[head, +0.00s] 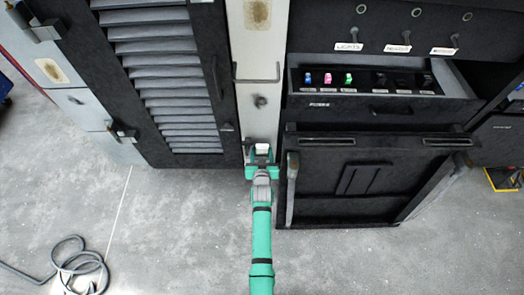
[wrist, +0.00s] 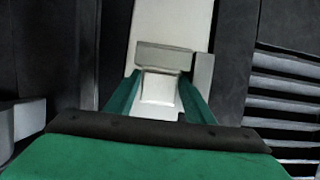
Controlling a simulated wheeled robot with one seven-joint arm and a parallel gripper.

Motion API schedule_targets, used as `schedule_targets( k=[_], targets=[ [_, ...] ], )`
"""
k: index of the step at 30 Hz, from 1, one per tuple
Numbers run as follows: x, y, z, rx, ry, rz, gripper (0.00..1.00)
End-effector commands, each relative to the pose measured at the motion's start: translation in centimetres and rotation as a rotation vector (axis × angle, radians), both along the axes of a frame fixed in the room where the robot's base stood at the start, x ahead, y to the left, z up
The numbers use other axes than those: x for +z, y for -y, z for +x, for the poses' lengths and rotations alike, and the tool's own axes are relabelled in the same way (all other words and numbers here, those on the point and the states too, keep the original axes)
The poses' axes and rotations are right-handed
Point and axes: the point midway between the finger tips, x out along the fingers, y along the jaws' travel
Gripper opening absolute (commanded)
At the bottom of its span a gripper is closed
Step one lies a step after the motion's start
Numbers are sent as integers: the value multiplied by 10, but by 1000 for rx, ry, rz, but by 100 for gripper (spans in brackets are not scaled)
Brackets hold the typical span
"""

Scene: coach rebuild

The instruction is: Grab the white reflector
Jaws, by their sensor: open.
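The white reflector (head: 262,148) is a small pale block low on the white post between the louvred door and the dark cabinet. In the wrist view the white reflector (wrist: 159,88) sits between my two green fingers. My gripper (head: 262,162) is at the foot of the post, and it also shows in the wrist view (wrist: 159,100). Its jaws are open, with one finger on each side of the block. Whether either finger touches it I cannot tell. In the head view the gripper hides the block's lower part.
A louvred dark door (head: 170,80) stands left of the post. At right is a cabinet with a drawer of coloured switches (head: 370,80) and a black lower panel (head: 365,180). A cable (head: 80,265) lies on the floor at left. The grey floor in front is mostly clear.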

Motion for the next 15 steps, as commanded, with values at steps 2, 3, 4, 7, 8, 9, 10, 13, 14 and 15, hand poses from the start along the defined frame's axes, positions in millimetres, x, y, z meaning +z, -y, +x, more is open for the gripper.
schedule_targets(
  k=[2,3,4,7,8,9,10,13,14,15],
  targets=[
    [-1,0,4,0,1,0,48],
    [-1,0,4,0,1,0,48],
    [-1,0,4,0,1,0,48],
    [-1,0,4,0,1,0,48],
    [-1,0,4,0,1,0,48],
    [-1,0,4,0,1,0,46],
    [-1,0,4,0,1,0,39],
    [-1,0,4,0,1,0,21],
    [-1,0,4,0,1,0,21],
    [-1,0,4,0,1,0,21]
  ],
)
